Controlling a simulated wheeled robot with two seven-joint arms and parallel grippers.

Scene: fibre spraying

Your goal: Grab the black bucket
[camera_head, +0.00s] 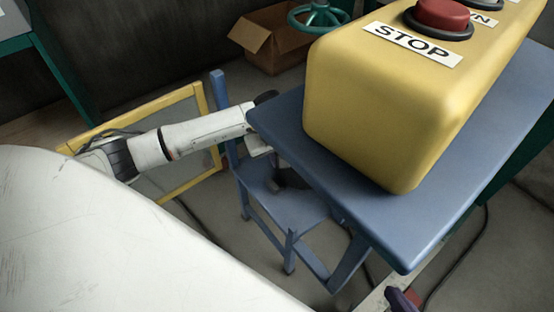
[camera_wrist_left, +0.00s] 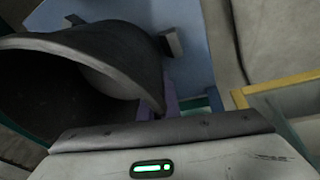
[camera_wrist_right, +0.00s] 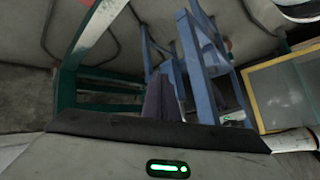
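The black bucket (camera_wrist_left: 110,50) fills the upper left of the left wrist view, with its wide mouth open towards the left. In the head view I cannot make it out for certain. My left gripper (camera_wrist_left: 160,107) is at the bucket's rim, its purple fingers close together with the rim edge between them; it looks shut on the rim, though the rim partly hides the fingers. In the head view, the left gripper is mostly hidden near the blue chair (camera_head: 285,195). My right gripper (camera_wrist_right: 161,97) is empty, its purple fingers together; part of it shows at the head view's bottom edge (camera_head: 402,300).
A blue table (camera_head: 400,235) carries a large yellow STOP button box (camera_head: 390,110). A yellow-framed panel (camera_head: 190,185) stands behind my left arm. An open cardboard box (camera_head: 268,45) and a green handwheel (camera_head: 318,16) are at the back. Cables lie on the floor.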

